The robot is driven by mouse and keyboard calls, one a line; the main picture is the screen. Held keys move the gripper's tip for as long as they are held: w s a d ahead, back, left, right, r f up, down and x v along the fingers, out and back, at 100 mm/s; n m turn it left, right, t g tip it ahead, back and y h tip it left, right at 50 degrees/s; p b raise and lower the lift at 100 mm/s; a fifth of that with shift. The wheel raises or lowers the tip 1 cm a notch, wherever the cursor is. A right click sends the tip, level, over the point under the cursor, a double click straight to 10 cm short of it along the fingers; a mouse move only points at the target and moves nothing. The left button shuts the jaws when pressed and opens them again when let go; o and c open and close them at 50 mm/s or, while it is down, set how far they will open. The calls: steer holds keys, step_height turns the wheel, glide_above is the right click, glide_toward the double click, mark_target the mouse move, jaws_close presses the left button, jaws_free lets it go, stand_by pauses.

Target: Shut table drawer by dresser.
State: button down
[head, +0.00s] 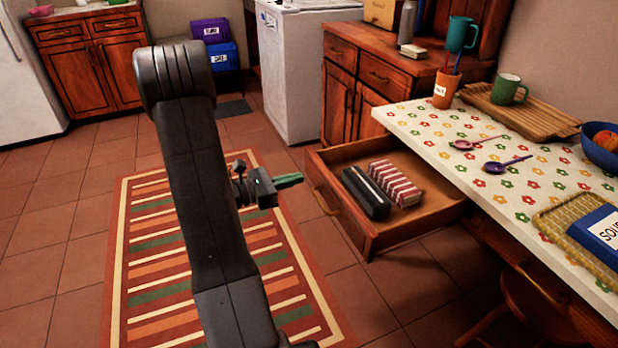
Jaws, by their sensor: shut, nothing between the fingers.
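The table drawer (413,232) by the dresser is pulled out from under the flower-patterned table top. Its wooden front carries a metal handle (324,201). Inside lie a black case (366,194) and a red-and-white striped cloth (396,184). The wooden dresser (383,82) stands just behind the drawer. My gripper (298,180) is shut and empty, with green fingers pointing right toward the drawer front. It appears to the left of the drawer, apart from the handle. Part of my gripper is hidden behind my arm.
The table (450,120) holds spoons, a tray with a green mug (509,89), a blue bowl (603,146) and a blue book. A chair (520,305) sits under the table. A striped rug (150,270) covers the floor around my arm; open tiles lie left.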

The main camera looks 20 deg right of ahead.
mark_target(320, 172)
steer(key=shift+w+d+b, duration=0.15)
steer(key=shift+d+b, duration=0.3)
steer(key=shift+d, duration=1.95)
steer(key=d, duration=1)
steer(key=w+d+b, duration=0.1)
steer(key=d, duration=0.9)
steer(key=w+d+b, duration=0.1)
steer(key=d, duration=0.9)
steer(key=shift+w, duration=0.15)
steer(key=shift+w+d+r, duration=0.1)
steer(key=shift+d+r, duration=0.05)
steer(key=shift+d, duration=0.05)
steer(key=shift+r, duration=0.1)
